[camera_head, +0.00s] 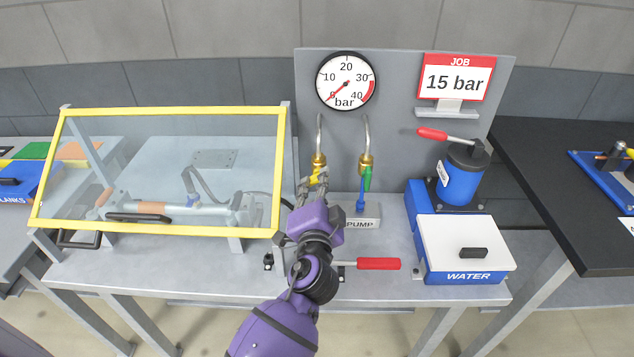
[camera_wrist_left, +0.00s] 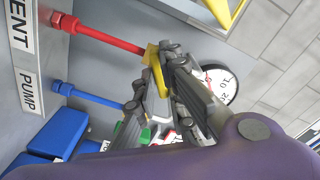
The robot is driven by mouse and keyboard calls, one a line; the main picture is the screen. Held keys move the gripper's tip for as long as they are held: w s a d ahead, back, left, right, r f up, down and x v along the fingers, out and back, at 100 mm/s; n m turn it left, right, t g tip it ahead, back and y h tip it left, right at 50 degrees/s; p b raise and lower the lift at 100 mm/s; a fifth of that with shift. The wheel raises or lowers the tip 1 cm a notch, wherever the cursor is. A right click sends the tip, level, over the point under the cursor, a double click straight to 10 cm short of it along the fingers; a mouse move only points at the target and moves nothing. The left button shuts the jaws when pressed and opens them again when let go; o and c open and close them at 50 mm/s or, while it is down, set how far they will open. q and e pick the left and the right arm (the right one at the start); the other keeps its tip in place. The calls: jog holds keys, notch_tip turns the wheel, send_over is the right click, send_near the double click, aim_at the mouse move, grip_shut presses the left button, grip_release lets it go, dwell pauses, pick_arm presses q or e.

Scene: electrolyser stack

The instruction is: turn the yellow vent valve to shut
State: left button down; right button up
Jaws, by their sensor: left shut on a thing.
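The yellow vent valve (camera_head: 319,176) sits under the brass fitting of the left pipe below the gauge. My left gripper (camera_head: 311,186) is at it, coming up from below, and its fingers cover part of the handle. In the left wrist view the yellow handle (camera_wrist_left: 151,68) lies between the grey fingertips (camera_wrist_left: 160,78), which are shut on it. A red pipe runs from the panel marked VENT (camera_wrist_left: 20,35) toward the handle. The exact angle of the handle is hard to tell behind the fingers. My right gripper is not in view.
A green valve handle (camera_head: 367,178) with a blue pipe (camera_head: 360,199) stands close to the right. The pressure gauge (camera_head: 346,81) is above, its needle near 0. A yellow-framed clear guard (camera_head: 158,171) is to the left. A blue pump (camera_head: 461,177) and water box (camera_head: 465,243) are to the right.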

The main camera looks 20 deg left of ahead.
pick_arm(q)
jog(key=m+p, duration=0.1)
jog(key=m, duration=0.1)
jog(key=shift+m, duration=0.4)
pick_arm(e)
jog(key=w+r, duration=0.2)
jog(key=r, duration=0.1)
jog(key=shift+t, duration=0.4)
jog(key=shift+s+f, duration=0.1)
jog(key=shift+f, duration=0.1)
pick_arm(q)
jog(key=shift+r+m+p, duration=0.1)
jog(key=shift+m+p, duration=1.1)
jog(key=shift+m, duration=0.9)
jog(key=c, duration=1.7)
grip_release()
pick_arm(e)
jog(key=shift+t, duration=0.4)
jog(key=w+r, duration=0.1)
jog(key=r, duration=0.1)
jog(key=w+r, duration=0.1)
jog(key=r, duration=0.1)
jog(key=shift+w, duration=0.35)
